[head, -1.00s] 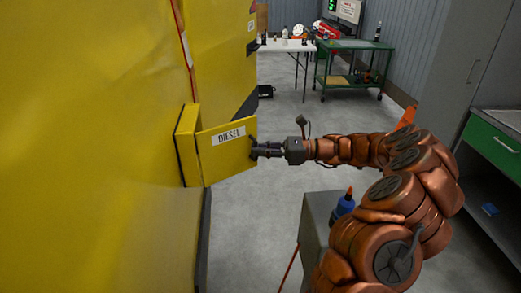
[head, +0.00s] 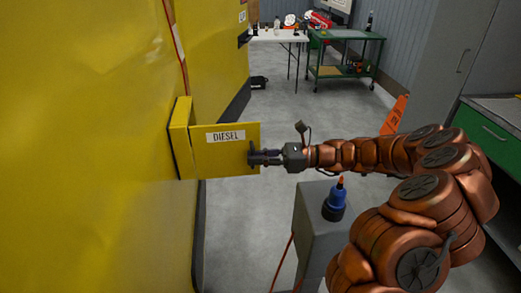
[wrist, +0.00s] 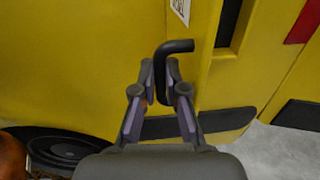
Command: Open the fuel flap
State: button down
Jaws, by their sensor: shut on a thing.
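The yellow fuel flap (head: 225,158), labelled DIESEL, stands swung out from its yellow box frame (head: 182,140) on the side of a yellow vehicle. Its hinge side is at the left. My gripper (head: 253,157) is at the flap's right edge, shut on the flap's black handle. In the wrist view the bent black handle (wrist: 176,47) rises between the fingertips of my gripper (wrist: 161,80). The flap (wrist: 183,62) is behind the handle, with part of its label at the top. The inside of the box is hidden.
A grey pedestal (head: 325,215) with a blue bottle (head: 335,200) stands below my arm. An orange sign (head: 394,116) stands behind the arm. A green cart (head: 345,65) and a white table (head: 280,37) are at the back. Open grey floor lies beyond the flap.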

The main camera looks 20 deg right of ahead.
jog(key=shift+s+a, duration=0.2)
jog(key=shift+s, duration=0.2)
jog(key=c, duration=1.5)
grip_release()
jog(key=shift+d, duration=0.15)
jog(key=v, duration=1.2)
